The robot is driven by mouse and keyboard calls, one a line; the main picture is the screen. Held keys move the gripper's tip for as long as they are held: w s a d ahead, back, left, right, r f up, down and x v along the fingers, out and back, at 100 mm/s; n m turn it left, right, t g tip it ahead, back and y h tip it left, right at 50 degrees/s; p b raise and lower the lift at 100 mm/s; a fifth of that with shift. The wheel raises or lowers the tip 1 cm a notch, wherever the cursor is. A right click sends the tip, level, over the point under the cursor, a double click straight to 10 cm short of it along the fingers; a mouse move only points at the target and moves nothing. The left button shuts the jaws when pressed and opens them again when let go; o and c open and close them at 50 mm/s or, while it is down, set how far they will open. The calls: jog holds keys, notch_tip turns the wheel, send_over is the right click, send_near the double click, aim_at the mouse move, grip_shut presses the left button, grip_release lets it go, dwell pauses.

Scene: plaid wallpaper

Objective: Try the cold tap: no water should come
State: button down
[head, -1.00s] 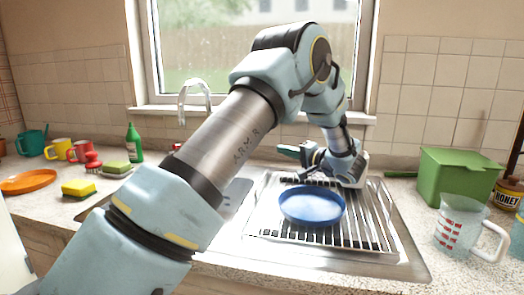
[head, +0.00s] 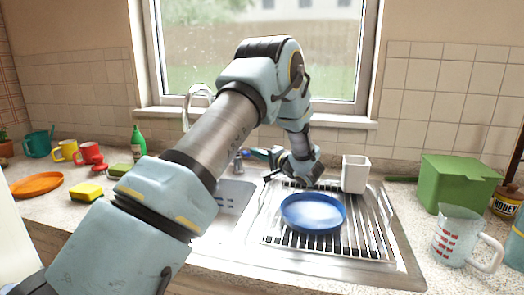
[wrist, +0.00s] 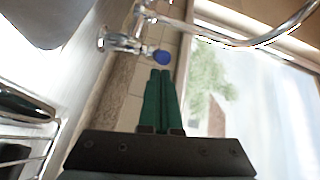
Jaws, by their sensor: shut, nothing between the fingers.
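A chrome tap has a curved spout (head: 187,110), partly hidden behind my arm in the head view. In the wrist view the spout (wrist: 235,42) curves across the top right. A small blue knob (wrist: 161,57), the cold mark, sits at the end of a chrome valve body (wrist: 118,43). My gripper (wrist: 160,72) is shut and empty, its green fingers pointing at the blue knob with the tips very close to it; I cannot tell if they touch. In the head view my gripper (head: 249,152) is beside the tap base. I see no water; the spout's outlet is not clearly visible.
A blue plate (head: 313,212) lies on the drying rack (head: 375,235), with a white cup (head: 355,175) behind it. A green box (head: 455,184) and measuring jug (head: 456,235) stand at right. Mugs, sponges and a green bottle (head: 138,142) are at left.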

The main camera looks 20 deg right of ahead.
jog(key=shift+s+a+f+p, duration=0.1)
jog(key=shift+s+a+p, duration=0.1)
jog(key=shift+a, duration=0.25)
jog(key=shift+s+a+p, duration=0.1)
jog(key=shift+a+p, duration=0.1)
jog(key=shift+a, duration=0.25)
jog(key=shift+d, duration=0.1)
